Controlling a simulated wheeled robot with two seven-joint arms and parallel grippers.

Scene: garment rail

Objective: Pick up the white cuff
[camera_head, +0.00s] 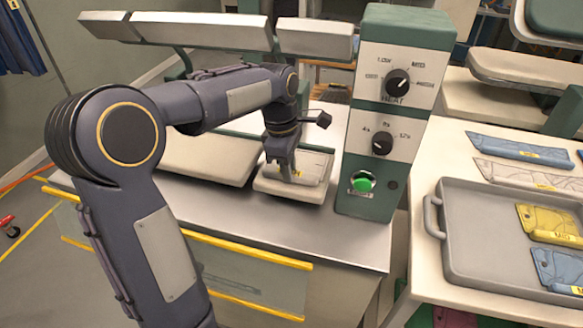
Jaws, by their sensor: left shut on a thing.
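The white cuff (313,168) lies on a small pale press pad (290,192) on the metal bench, left of the green control box. A bit of yellow label shows on the cuff close to my fingers. My left gripper (288,174) comes down onto the cuff from above and is shut on it near its left part. The fingers and wrist hide some of the cuff. The cuff appears to be still at the level of the pad; whether it is lifted clear I cannot tell. My right gripper is out of view.
The control box (381,205) with dials and a green button stands close right of the pad. A larger pad (207,160) lies to the left. A grey tray (470,272) with yellow and blue pieces is on the right table; a blue piece (520,150) and a whitish piece (525,176) lie behind it.

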